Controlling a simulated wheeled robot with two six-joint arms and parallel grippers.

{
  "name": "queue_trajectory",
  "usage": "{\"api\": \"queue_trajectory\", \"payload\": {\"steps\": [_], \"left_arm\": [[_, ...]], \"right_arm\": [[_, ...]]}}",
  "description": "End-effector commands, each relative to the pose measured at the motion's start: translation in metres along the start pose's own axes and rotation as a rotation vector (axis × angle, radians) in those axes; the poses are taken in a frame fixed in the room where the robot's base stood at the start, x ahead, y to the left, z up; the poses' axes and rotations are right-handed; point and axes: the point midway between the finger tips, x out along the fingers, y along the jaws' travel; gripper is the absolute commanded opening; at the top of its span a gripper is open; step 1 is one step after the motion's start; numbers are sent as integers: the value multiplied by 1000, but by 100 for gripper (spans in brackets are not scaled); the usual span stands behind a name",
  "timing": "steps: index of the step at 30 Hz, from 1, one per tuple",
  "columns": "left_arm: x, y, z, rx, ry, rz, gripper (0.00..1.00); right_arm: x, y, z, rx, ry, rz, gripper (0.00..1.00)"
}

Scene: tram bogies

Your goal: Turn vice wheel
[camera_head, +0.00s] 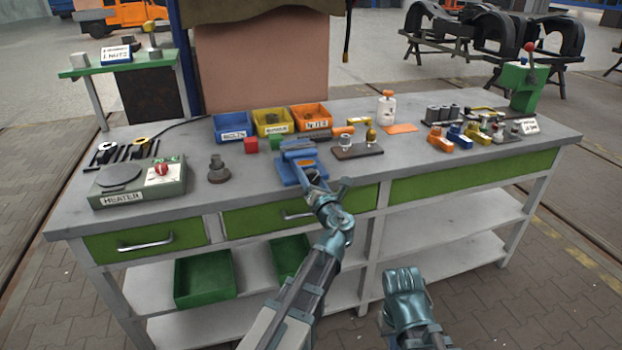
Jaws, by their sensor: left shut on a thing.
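The blue vice (292,170) stands at the front edge of the grey workbench, near its middle. My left gripper (318,190) reaches up from below to the front of the vice and is shut on its wheel. The wheel is mostly hidden behind the gripper's fingers, so its turn angle cannot be told. My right gripper (404,281) hangs low in front of the bench, away from the vice and empty as far as shows. Whether its fingers are open or shut is unclear.
The heater (138,184) stands at the bench's left. Blue (233,126), yellow (273,121) and orange (311,117) bins stand behind the vice. A dark block with small knobs (357,150) lies right of it. A green lever press (524,85) stands far right.

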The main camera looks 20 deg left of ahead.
Motion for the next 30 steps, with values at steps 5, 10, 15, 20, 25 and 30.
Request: {"api": "queue_trajectory", "payload": {"steps": [5,10,15,20,25,30], "left_arm": [[0,0,0,-128,0,-1,10],[0,0,0,-230,0,-1,10],[0,0,0,-301,0,-1,10],[0,0,0,-337,0,-1,10],[0,0,0,-352,0,-1,10],[0,0,0,-353,0,-1,10]], "right_arm": [[0,0,0,0,0,0,0],[0,0,0,0,0,0,0],[0,0,0,0,0,0,0],[0,0,0,0,0,0,0],[0,0,0,0,0,0,0],[0,0,0,0,0,0,0]]}}
